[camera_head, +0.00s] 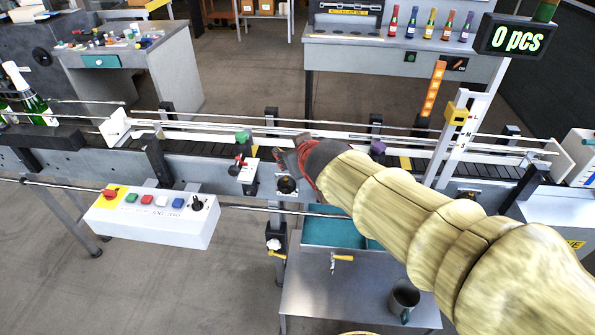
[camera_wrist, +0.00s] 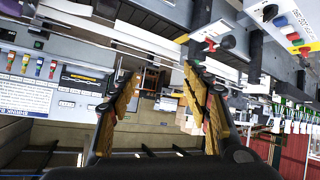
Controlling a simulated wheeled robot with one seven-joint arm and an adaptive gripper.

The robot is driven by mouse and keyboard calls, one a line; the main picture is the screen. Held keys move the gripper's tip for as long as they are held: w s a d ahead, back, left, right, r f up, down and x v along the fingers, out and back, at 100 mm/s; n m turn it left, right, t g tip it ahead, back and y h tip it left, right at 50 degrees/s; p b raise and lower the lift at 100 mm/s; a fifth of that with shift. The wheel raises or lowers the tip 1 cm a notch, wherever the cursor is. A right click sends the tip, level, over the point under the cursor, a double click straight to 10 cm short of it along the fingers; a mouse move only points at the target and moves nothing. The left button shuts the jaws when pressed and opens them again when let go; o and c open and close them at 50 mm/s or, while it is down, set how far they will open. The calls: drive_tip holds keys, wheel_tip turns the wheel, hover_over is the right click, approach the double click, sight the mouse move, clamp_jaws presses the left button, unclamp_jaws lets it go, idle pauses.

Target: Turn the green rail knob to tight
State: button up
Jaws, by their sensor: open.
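The green rail knob (camera_head: 243,137) sits on the conveyor's near guide rail, left of the picture's middle in the head view. I cannot make it out in the wrist view. My gripper (camera_head: 287,154) is a short way right of the green knob and apart from it, over the conveyor's near side. In the wrist view my gripper (camera_wrist: 160,72) has its two fingers spread wide with nothing between them. Which way the knob is turned is too small to tell. A purple knob (camera_head: 377,147) is farther right along the rail, behind my arm.
Below the green knob, a white plate (camera_head: 248,172) carries a red-and-black part; a black dial (camera_head: 286,185) is beside it. The button box (camera_head: 150,216) juts out at front left. Bottles (camera_head: 35,105) stand at the conveyor's left end. A mug (camera_head: 403,299) is on the lower shelf.

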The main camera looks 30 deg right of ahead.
drive_tip(key=shift+g, duration=0.6)
drive_tip(key=shift+s+a+f, duration=0.15)
drive_tip(key=shift+s+a, duration=0.2)
drive_tip(key=shift+s, duration=0.55)
drive_tip(key=shift+s+a+f, duration=0.1)
drive_tip(key=shift+s+a, duration=0.25)
drive_tip(key=shift+s, duration=0.5)
drive_tip(key=shift+s+a+f, duration=0.15)
drive_tip(key=shift+s+a, duration=0.2)
drive_tip(key=shift+s, duration=0.55)
drive_tip(key=shift+w, duration=0.1)
